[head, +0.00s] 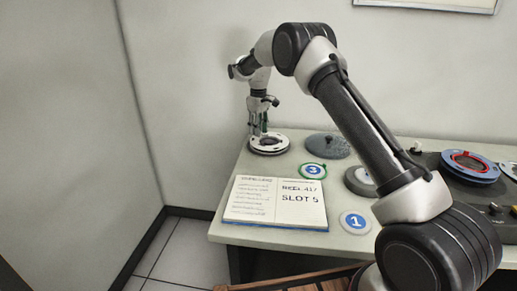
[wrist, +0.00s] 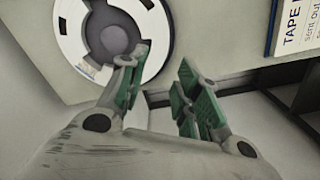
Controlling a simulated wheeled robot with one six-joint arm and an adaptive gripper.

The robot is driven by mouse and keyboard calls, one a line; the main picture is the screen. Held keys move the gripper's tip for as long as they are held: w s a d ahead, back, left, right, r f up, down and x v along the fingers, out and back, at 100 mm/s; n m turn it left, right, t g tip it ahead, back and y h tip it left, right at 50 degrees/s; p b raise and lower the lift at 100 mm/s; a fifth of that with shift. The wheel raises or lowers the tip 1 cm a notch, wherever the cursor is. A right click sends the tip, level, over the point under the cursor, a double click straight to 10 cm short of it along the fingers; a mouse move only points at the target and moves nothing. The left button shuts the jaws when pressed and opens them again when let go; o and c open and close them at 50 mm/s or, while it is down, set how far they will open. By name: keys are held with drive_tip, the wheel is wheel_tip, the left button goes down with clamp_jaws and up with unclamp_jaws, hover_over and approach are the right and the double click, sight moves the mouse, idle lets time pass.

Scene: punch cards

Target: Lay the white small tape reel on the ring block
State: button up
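The white small tape reel (head: 257,147) lies flat at the table's far left in the head view. The wrist view shows the white reel (wrist: 72,25) close up, with a dark hub, its top cut off by the frame. My gripper (head: 263,131) is just above the reel in the head view. In the wrist view my gripper (wrist: 160,88) has its green-padded fingers apart with nothing between them; the left finger overlaps the reel's lower-right rim. I cannot tell for sure which piece is the ring block; a grey round piece (head: 356,181) is partly hidden behind my arm.
A dark round disc (head: 328,146) lies right of the reel. An open book (head: 275,201) lies in front. Round markers 3 (head: 312,170) and 1 (head: 355,222) lie on the table (head: 229,238). A blue reel (head: 470,178) sits on a dark machine at right.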

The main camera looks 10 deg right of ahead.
sight(259, 147)
wheel_tip(259, 147, down, 7)
drive_tip(key=shift+r, duration=0.1)
drive_tip(key=shift+s+f, duration=0.15)
drive_tip(key=shift+f, duration=0.25)
drive_tip(key=shift+s, duration=0.15)
clamp_jaws()
drive_tip(key=shift+f, duration=0.1)
drive_tip(key=shift+r, duration=0.2)
drive_tip(key=shift+w+d+r, duration=0.1)
drive_tip(key=shift+w+r, duration=0.1)
drive_tip(key=shift+r, duration=2.8)
